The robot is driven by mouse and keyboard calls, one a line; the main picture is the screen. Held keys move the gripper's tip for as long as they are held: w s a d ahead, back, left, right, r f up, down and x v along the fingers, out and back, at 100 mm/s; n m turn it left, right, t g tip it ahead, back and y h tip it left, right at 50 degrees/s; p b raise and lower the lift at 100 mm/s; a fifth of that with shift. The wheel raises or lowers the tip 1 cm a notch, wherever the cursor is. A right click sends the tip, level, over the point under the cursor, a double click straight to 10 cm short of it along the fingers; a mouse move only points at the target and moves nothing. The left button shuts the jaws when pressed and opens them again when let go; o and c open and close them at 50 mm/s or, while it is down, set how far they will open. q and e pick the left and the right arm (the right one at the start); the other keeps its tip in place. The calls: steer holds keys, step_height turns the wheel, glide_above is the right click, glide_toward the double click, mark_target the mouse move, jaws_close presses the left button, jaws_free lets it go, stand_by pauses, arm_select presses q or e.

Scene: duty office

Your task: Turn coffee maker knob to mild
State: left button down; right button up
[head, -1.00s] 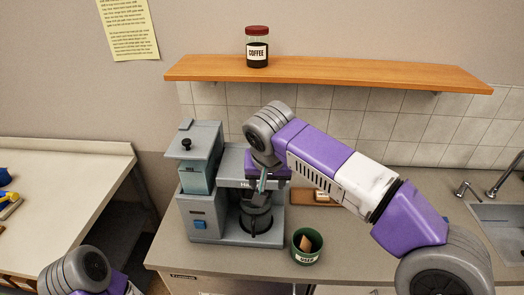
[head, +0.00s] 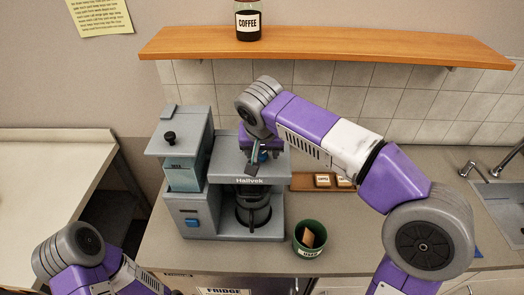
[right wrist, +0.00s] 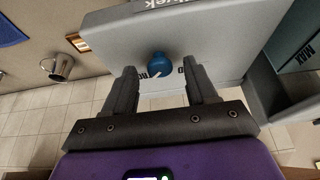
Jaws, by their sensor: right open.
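The grey coffee maker (head: 192,222) stands on the counter, with a dark carafe (head: 252,208) in its bay. Its blue knob (right wrist: 159,65) with a white pointer shows in the right wrist view, on a grey face with partly hidden lettering. My right gripper (right wrist: 162,80) is open, with one finger on each side of the knob and the knob between and just beyond the fingertips. I cannot tell whether they touch it. In the head view the right gripper (head: 254,160) is at the upper front of the machine. My left arm shows at lower left; its gripper is out of view.
A wooden shelf (head: 330,47) with a coffee jar (head: 248,20) is above. A green bin (head: 310,238) stands right of the machine. A wooden tray (head: 303,182) with small labelled items is behind. A sink (head: 507,200) is at right.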

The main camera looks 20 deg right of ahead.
steer(key=shift+f, duration=0.1)
steer(key=c, duration=1.1)
steer(key=shift+o, duration=0.2)
steer(key=n, duration=0.1)
steer(key=n+y+p, duration=0.1)
steer(key=n, duration=0.1)
steer(key=shift+d+n, duration=0.2)
steer(key=shift+n, duration=0.1)
steer(key=n+y+p, duration=0.2)
steer(key=n, duration=0.2)
steer(key=shift+w+d+n, duration=0.1)
steer(key=shift+d+n, duration=0.05)
steer(key=shift+n, duration=0.15)
steer(key=n+g+y+p, duration=0.1)
steer(key=n+p, duration=0.1)
steer(key=n, duration=0.2)
steer(key=shift+w+d+p, duration=0.1)
steer(key=shift+d+p, duration=0.05)
steer(key=shift+p, duration=0.25)
steer(key=n+g+p, duration=0.1)
steer(key=n, duration=0.2)
steer(key=n+g+y+p, duration=0.1)
steer(key=n+p, duration=0.1)
steer(key=shift+w+n+y, duration=0.15)
steer(key=shift+n+y, duration=0.15)
steer(key=shift+n, duration=0.1)
